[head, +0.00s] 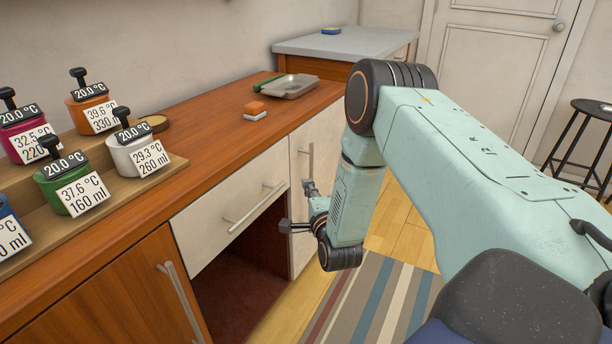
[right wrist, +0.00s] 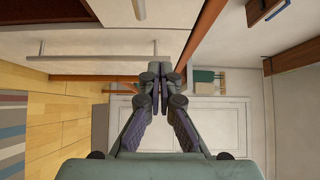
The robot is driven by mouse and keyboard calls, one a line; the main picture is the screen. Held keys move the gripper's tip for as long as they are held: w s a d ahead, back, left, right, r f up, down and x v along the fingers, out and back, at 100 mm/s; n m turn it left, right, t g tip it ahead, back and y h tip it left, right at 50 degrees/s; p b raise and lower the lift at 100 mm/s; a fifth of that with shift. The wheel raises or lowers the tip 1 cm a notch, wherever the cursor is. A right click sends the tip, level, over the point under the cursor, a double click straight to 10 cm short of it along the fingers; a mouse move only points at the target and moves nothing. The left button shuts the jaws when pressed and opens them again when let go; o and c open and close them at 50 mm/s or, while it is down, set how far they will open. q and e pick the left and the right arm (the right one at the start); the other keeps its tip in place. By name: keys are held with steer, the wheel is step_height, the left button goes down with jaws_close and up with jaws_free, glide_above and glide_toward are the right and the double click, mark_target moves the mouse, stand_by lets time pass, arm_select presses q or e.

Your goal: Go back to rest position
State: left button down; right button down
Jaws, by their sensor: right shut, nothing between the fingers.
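My right gripper (head: 296,208) hangs in front of the wooden counter (head: 215,135), near the white drawer front (head: 232,215) and its bar handle (head: 256,207). In the right wrist view the fingers of my right gripper (right wrist: 160,75) meet at their tips, with nothing between them. The right arm comes in from the right of the head view and bends down over the floor. My left gripper does not show in either view.
Several labelled pots, among them a green one (head: 72,190) and a white one (head: 130,152), stand on a wooden stepped stand at left. An orange and white sponge (head: 255,110) and a metal tray (head: 290,87) lie on the counter. A stool (head: 585,140) stands at far right. A striped rug (head: 372,300) covers the floor.

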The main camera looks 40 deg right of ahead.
steer(key=shift+s+a, duration=0.2)
steer(key=shift+s, duration=0.25)
steer(key=s+a+f+n+g+y+p, duration=0.2)
steer(key=s+a+f+n+g+y, duration=0.3)
steer(key=s+a+f+n+g, duration=0.65)
steer(key=s+a+n+g+y+p, duration=0.1)
steer(key=s+a+n, duration=0.3)
steer(key=s, duration=0.9)
steer(key=s+a+f+n+g+p, duration=0.1)
steer(key=s+a+n+g, duration=0.3)
steer(key=s, duration=1)
steer(key=shift+a+n+y+p, duration=0.25)
steer(key=shift+n+y+p, duration=0.25)
steer(key=shift+n, duration=0.75)
